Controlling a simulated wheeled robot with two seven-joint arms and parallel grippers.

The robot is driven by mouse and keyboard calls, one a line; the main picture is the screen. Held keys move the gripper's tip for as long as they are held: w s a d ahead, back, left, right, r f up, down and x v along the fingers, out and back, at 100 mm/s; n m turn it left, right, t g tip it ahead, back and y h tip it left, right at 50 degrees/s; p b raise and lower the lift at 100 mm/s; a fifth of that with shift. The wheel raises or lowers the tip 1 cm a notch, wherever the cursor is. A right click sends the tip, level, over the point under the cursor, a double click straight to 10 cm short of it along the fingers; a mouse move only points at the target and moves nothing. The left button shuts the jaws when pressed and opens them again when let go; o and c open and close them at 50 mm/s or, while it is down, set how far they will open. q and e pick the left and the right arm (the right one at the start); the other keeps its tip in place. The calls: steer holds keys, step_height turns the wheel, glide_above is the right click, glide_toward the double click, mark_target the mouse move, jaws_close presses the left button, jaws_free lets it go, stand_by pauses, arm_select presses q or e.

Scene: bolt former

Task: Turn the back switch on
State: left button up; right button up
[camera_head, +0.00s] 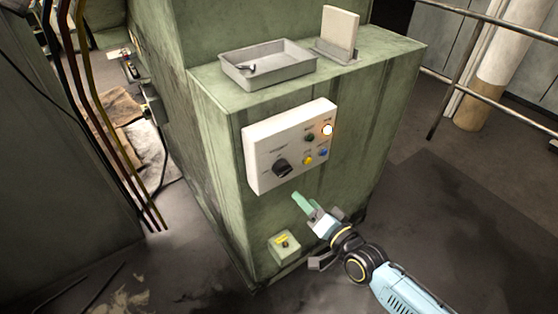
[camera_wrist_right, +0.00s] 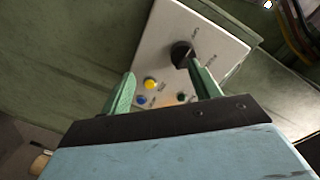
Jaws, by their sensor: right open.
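The white control panel (camera_head: 262,142) is fixed to the front of the green machine. A black rotary switch (camera_head: 283,168) sits at its lower left; it also shows in the right wrist view (camera_wrist_right: 181,54). I cannot tell which way the switch is set. My right gripper (camera_head: 303,203) is below and in front of the panel, apart from it in the head view. In the right wrist view its green fingers (camera_wrist_right: 161,72) are spread with nothing between them held; the right-hand fingertip appears close to the switch. My left gripper is not in view.
The panel also has a lit white lamp (camera_head: 327,130), a green button (camera_head: 309,138), a yellow one (camera_head: 307,160) and a blue one (camera_head: 323,152). A small box (camera_head: 284,246) is mounted below. A grey tray (camera_head: 248,82) is on the ledge. Railings (camera_head: 470,55) stand right.

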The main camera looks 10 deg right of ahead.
mark_target(286, 173)
steer(key=shift+t+y, duration=0.3)
steer(key=shift+t, duration=0.1)
steer(key=w+a+r+b, duration=0.1)
steer(key=w, duration=0.1)
steer(key=w+a+r+b, duration=0.1)
steer(key=w, duration=0.2)
steer(key=w+a+r+b, duration=0.1)
steer(key=w+b, duration=0.1)
steer(key=w, duration=0.1)
steer(key=shift+w+a+r, duration=0.15)
steer(key=shift+w+a, duration=0.05)
steer(key=shift+a, duration=0.1)
steer(key=shift+n, duration=0.7)
steer(key=n+b, duration=0.1)
steer(key=n, duration=0.3)
steer(key=shift+s, duration=0.1)
steer(key=shift+r+n+p, duration=0.3)
steer(key=shift+n+p, duration=0.2)
steer(key=shift+n, duration=0.4)
steer(key=n, duration=0.3)
steer(key=shift+f, duration=0.15)
